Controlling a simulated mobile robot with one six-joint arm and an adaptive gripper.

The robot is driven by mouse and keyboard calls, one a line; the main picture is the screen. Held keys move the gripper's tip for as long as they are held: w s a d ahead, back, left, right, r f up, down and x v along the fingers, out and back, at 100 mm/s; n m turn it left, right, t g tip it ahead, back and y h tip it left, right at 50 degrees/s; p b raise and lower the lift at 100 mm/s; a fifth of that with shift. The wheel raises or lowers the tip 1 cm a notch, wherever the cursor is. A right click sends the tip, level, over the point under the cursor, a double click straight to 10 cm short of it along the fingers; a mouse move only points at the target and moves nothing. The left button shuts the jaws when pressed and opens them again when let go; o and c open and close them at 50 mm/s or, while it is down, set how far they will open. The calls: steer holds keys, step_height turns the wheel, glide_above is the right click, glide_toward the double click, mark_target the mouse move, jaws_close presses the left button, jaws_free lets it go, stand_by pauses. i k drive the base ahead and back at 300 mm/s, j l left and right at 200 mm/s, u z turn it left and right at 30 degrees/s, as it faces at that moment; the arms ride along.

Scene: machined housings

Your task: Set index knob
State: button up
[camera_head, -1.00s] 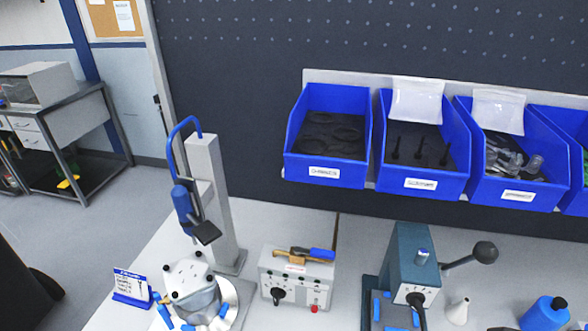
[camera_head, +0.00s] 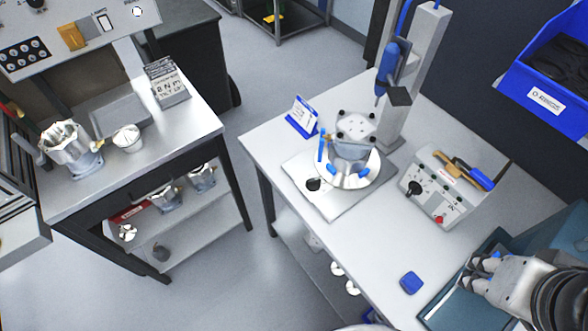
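A black knob (camera_head: 313,184) sits on the flat pale base of the round fixture (camera_head: 350,165) on the bench. Another black knob (camera_head: 414,188) is on the front of the grey control box (camera_head: 440,190), left of a red button. I cannot tell which of them is the index knob. My gripper (camera_head: 477,274) is at the lower right, over the teal machine's base, apart from both knobs. Its fingertips are small in view, and I cannot tell whether they are open or shut.
A blue-handled tool (camera_head: 388,70) hangs on a column behind the fixture. A blue block (camera_head: 411,283) lies on the bench front. A blue label stand (camera_head: 302,117) is at the back left. Another table (camera_head: 190,130) with metal parts stands left, across a floor gap.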

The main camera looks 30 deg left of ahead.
mark_target(314, 185)
steer(key=u, duration=1.1)
steer(key=k+j+z, duration=0.1)
steer(key=j+z, duration=0.15)
steer(key=j, duration=0.15)
steer(key=j+z, duration=0.5)
steer(key=j, duration=0.3)
